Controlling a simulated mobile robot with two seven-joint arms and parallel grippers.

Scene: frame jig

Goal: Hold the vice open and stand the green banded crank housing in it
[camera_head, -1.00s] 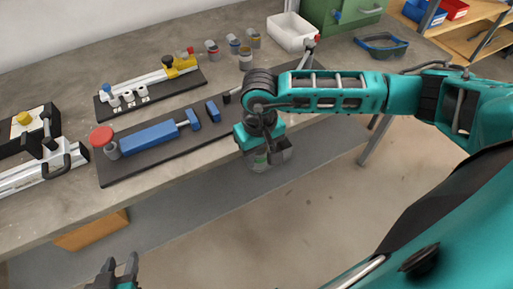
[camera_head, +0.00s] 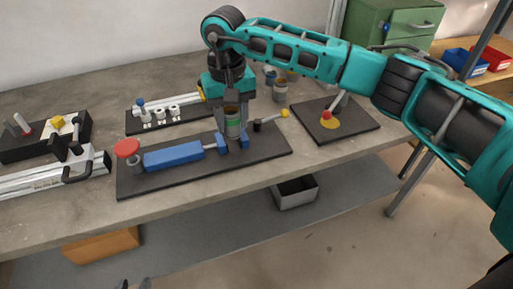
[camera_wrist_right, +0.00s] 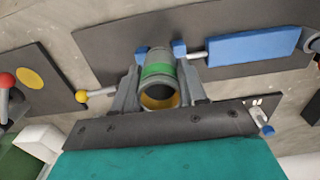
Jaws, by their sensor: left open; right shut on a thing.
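The vice has a blue body (camera_head: 175,155), two small blue jaws (camera_head: 222,143), a red knob (camera_head: 126,147) and a lever with a yellow ball (camera_head: 284,113), all on a dark base plate. My right gripper (camera_head: 232,125) is shut on the green banded crank housing (camera_head: 232,112), a grey cylinder held upright over the jaws. In the right wrist view the housing (camera_wrist_right: 157,72) lies between the fingers, with one vice jaw (camera_wrist_right: 179,49) showing at each side of it. I cannot tell how deep it sits. My left gripper (camera_head: 135,284) is open, barely showing at the bottom edge.
A dark plate with a yellow disc (camera_head: 329,123) and red-knobbed lever stands right of the vice. More cylinders (camera_head: 280,90) stand behind. Fixtures with white parts (camera_head: 160,112) and a rail clamp (camera_head: 45,178) are left. A grey bin (camera_head: 295,194) sits below the table edge.

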